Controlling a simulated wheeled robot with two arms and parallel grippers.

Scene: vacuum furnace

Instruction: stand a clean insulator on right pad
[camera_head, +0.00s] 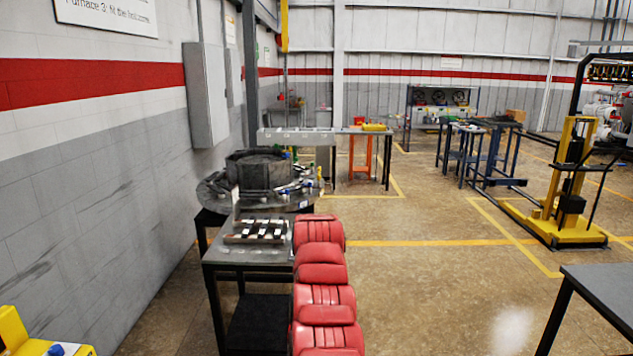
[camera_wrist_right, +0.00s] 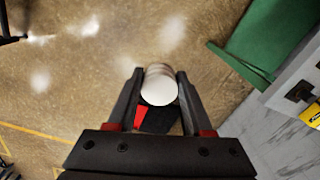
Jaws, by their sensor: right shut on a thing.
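In the right wrist view, my right gripper (camera_wrist_right: 160,101) is shut on a white, rounded insulator (camera_wrist_right: 159,88). Its pale round end faces the camera, with a finger on each side. The insulator is held in the air over the floor and touches no surface that I can see. I cannot tell from this end whether it is clean all round. Neither gripper shows in the head view. I cannot make out the right pad in either view.
A dark table (camera_head: 250,260) carries dark bars with light pieces. A dark round assembly (camera_head: 258,172) stands behind it. Several red padded shapes (camera_head: 322,290) line its right side. A yellow lifter (camera_head: 567,195) stands right. The wrist view shows a green panel (camera_wrist_right: 275,40). Middle floor is clear.

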